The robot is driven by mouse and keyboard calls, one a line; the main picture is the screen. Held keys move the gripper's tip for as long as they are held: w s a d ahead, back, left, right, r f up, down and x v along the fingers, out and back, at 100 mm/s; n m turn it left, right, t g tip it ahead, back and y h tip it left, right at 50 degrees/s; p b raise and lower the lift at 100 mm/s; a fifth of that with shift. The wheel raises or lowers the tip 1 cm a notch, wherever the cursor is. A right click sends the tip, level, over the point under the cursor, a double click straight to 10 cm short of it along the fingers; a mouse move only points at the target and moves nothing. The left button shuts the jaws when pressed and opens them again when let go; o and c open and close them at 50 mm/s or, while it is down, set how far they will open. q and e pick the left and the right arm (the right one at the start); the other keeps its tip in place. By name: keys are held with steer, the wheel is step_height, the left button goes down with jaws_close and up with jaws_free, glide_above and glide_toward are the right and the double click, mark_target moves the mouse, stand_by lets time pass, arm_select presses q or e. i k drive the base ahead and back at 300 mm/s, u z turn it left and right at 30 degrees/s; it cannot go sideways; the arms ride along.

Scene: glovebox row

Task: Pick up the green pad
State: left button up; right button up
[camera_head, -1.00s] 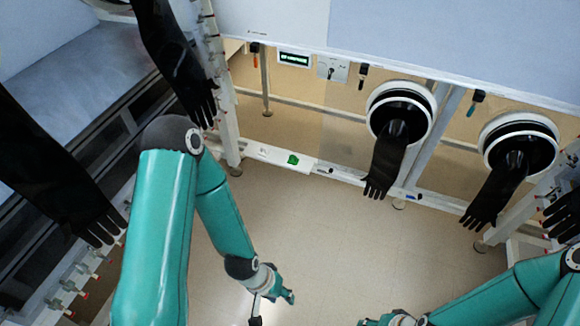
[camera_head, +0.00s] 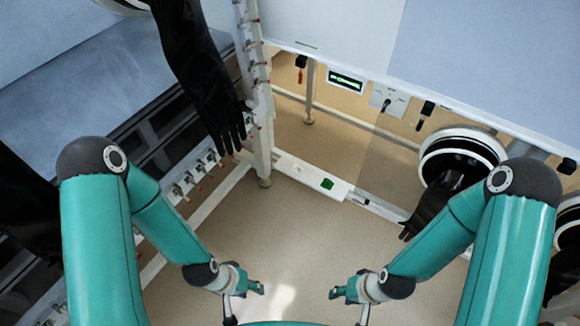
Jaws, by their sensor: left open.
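The green pad (camera_head: 327,184) is a small green piece lying on a white ledge (camera_head: 300,171) low along the glovebox frame, near the middle of the view. My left gripper (camera_head: 258,287) is open and empty, below and to the left of the pad and well apart from it. My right gripper (camera_head: 336,292) is below the pad, also apart from it. Its fingers are small in the view, and I cannot tell how far apart they are.
Black gloves hang from the ports: one (camera_head: 205,90) at upper left and one (camera_head: 440,200) at right, partly behind my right arm. A white upright post (camera_head: 262,120) stands left of the ledge. Valves (camera_head: 190,180) line the left frame. The floor (camera_head: 270,225) is clear.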

mark_target(327, 184)
steer(key=u, duration=0.05)
steer(key=i, duration=1.05)
steer(key=z, duration=0.4)
steer(key=i, duration=0.55)
steer(key=z, duration=0.45)
steer(key=k, duration=0.95)
steer(key=z, duration=0.15)
steer(key=i, duration=0.9)
steer(key=u, duration=0.05)
